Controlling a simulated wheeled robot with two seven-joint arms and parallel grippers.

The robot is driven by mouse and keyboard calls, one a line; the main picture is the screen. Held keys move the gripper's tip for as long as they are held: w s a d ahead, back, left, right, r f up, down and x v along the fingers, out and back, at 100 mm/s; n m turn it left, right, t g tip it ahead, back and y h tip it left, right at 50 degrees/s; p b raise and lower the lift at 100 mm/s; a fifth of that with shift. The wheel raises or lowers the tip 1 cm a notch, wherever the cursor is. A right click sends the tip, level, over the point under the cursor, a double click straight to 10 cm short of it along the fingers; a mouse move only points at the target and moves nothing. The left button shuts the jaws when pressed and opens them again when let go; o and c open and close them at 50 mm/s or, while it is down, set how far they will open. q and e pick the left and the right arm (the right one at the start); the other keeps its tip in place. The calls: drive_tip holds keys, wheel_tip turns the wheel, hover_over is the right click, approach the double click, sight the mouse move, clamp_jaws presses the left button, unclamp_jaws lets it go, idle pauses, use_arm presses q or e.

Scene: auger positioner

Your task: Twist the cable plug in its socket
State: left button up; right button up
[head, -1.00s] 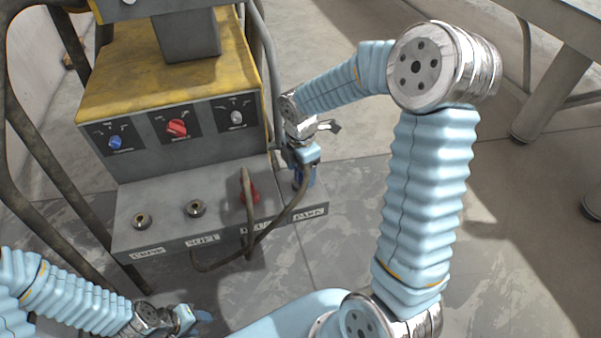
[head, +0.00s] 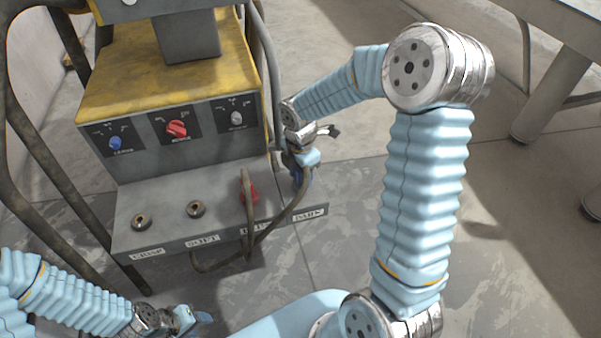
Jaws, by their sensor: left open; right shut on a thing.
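The grey machine's sloping lower panel (head: 165,215) carries a row of sockets with white labels. A blue cable plug (head: 298,175) is at the rightmost socket, with a dark cable hanging from it. My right gripper (head: 301,164) is shut on this plug from above and hides much of it, so how deep it sits cannot be told. A red plug (head: 250,191) with its own cable is at the socket to its left. My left gripper (head: 198,321) is open and empty at the bottom, apart from the panel.
Two open sockets (head: 141,221) are on the panel's left. Blue (head: 115,143), red (head: 177,128) and white (head: 236,118) knobs are on the upright face above. Thick hoses run down both sides of the machine. A metal table (head: 575,60) stands at upper right; the floor between is clear.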

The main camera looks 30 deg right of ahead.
drive_tip(key=n+p, duration=0.2)
drive_tip(key=n, duration=0.2)
drive_tip(key=shift+r, duration=0.15)
drive_tip(key=shift+n, duration=0.4)
drive_tip(key=shift+n+p, duration=0.4)
drive_tip(key=shift+p, duration=0.25)
drive_tip(key=shift+s+n+p, duration=0.1)
drive_tip(key=shift+n+p, duration=0.35)
drive_tip(key=shift+n, duration=0.35)
drive_tip(key=n, duration=0.2)
drive_tip(key=shift+n, duration=0.4)
drive_tip(key=o, duration=1.2)
